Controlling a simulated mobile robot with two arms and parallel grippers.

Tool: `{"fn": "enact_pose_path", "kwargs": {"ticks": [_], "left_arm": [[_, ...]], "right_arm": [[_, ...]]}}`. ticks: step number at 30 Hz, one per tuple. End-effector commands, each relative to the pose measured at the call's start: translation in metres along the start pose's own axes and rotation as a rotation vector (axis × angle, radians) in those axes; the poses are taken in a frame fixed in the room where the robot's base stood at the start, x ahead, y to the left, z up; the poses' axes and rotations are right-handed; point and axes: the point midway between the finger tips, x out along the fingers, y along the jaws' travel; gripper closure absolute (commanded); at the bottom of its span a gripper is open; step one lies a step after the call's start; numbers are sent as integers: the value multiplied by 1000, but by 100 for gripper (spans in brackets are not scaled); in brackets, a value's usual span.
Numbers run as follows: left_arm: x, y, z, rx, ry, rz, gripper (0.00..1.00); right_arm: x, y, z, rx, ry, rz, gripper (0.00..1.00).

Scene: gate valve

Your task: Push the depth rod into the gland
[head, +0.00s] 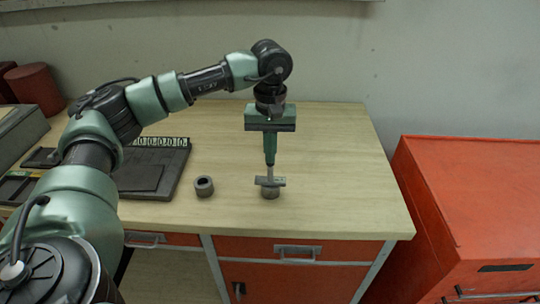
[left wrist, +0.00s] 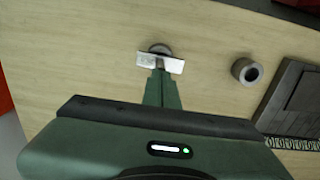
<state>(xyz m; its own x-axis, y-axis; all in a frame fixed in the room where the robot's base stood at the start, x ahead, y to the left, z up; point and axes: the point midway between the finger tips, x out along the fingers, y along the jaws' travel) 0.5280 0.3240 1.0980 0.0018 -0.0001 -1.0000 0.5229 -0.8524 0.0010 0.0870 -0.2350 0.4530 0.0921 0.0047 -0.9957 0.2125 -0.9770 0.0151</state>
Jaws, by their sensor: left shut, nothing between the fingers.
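My left gripper (head: 270,163) points straight down over the workbench, its fingers shut with nothing between them. Right below its tips, a thin grey depth rod (head: 270,173) stands upright through a flat metal crosspiece (head: 270,182). The crosspiece lies across the top of a short grey cylinder, which I take as the gland (head: 270,193). In the left wrist view the crosspiece (left wrist: 148,61) and the gland's rim (left wrist: 160,48) show just beyond the fingertips (left wrist: 160,72). The tips are at or very near the rod's top; I cannot tell whether they touch. My right gripper is out of view.
A loose grey ring (head: 204,187) stands left of the gland. A dark tray (head: 160,190) with a row of pale rings lies farther left. The wooden bench top (head: 335,180) is clear on the right. A red cabinet (head: 470,190) stands beyond its right edge.

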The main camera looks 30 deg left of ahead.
Motion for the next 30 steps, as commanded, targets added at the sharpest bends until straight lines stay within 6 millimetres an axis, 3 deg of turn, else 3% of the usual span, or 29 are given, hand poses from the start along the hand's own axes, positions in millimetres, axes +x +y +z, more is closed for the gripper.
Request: {"fn": "enact_pose_path", "kwargs": {"ticks": [7, 30], "left_arm": [[-4, 0, 1, 1, -3, -2, 100], [-52, 0, 0, 0, -1, 0, 100]], "right_arm": [[-4, 0, 0, 0, 0, 0, 64], [-33, 1, -3, -1, 0, 1, 64]]}}
